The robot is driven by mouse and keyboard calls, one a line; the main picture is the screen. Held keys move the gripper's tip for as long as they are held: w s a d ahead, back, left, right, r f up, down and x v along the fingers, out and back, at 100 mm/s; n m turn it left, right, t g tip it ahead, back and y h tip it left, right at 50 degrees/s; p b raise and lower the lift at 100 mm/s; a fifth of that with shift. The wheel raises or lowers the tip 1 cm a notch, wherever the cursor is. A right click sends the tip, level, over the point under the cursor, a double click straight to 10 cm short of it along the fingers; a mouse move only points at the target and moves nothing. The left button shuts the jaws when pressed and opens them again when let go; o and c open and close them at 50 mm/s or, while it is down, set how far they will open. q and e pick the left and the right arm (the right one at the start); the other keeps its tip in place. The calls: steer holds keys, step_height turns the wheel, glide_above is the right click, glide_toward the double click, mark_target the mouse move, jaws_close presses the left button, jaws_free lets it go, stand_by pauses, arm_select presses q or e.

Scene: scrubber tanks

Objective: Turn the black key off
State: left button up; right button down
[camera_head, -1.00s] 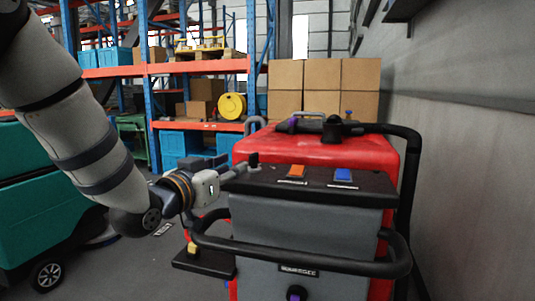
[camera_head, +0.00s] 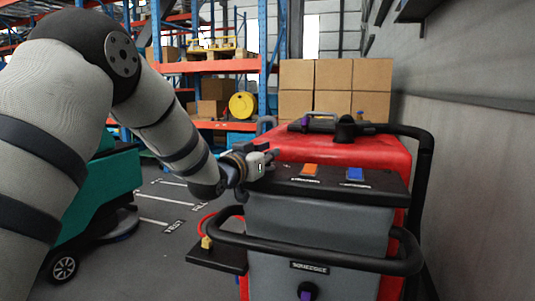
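The red and grey scrubber (camera_head: 320,232) stands in front of me with a dark control panel (camera_head: 385,187) on top. The panel carries an orange switch (camera_head: 310,171) and a blue switch (camera_head: 355,174). My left gripper (camera_head: 270,158) is at the panel's left end, its fingers pointing right over the area of the black key. The gripper hides that spot, so I cannot make out the black key or its angle. The fingers are small and dark here, and I cannot tell whether they are open or shut on anything. My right gripper is out of view.
A black handlebar (camera_head: 310,258) curves around the scrubber's front. A teal machine (camera_head: 100,205) stands at left. Cardboard boxes (camera_head: 335,88) and a yellow drum (camera_head: 243,105) are behind, and a grey wall (camera_head: 475,160) closes the right side. Floor shows between the machines.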

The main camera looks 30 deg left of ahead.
arm_select(q)
jaws_close()
steer(key=shift+n+y, duration=0.3)
steer(key=shift+y, duration=0.1)
steer(key=shift+n+g+y, duration=0.3)
steer(key=shift+n+y, duration=0.5)
steer(key=shift+y, duration=0.5)
steer(key=o, duration=0.6)
jaws_free()
steer(key=shift+o, duration=0.2)
